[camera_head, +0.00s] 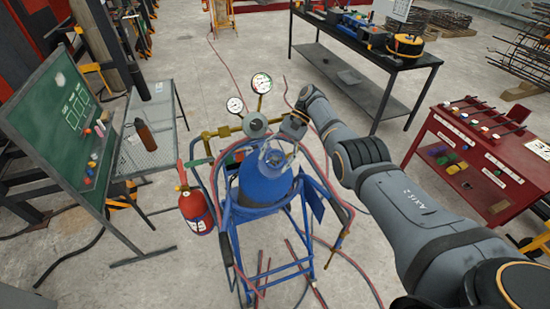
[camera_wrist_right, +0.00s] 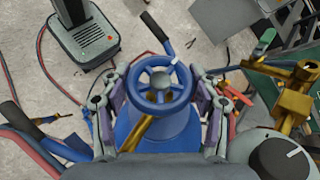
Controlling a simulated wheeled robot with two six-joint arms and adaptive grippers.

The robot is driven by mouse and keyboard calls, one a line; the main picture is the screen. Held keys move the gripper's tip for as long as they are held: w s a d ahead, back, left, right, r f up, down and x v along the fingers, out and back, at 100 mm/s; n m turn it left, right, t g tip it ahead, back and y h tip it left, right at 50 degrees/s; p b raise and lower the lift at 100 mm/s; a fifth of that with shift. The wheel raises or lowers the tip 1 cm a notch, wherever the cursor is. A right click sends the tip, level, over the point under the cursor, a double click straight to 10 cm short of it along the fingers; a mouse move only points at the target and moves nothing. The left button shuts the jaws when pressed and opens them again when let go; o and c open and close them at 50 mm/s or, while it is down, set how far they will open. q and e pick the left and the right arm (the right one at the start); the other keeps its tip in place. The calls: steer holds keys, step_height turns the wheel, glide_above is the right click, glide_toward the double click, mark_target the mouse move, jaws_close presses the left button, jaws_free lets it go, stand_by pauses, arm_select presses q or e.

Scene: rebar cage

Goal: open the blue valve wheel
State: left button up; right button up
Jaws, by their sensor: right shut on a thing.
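The blue valve wheel (camera_wrist_right: 158,84) shows from above in the right wrist view, with spokes and a grey hub. It sits on top of the blue gas cylinder (camera_head: 264,182), which stands upright in a blue cart. My right gripper (camera_wrist_right: 160,92) has one finger on each side of the wheel and is shut on its rim. In the head view my right gripper (camera_head: 276,150) reaches down over the cylinder's top and hides most of the wheel. My left gripper is not in view.
Brass fittings with two gauges (camera_head: 262,83) stand just behind the cylinder. A red fire extinguisher (camera_head: 195,205) hangs at the cart's left. Hoses loop around the blue cart (camera_head: 270,272). A red table (camera_head: 470,150) is at right, a green board (camera_head: 65,125) at left.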

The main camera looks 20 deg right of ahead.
steer(key=shift+h+b, duration=0.3)
steer(key=shift+n, duration=0.3)
steer(key=o, duration=1.2)
steer(key=shift+c, duration=0.2)
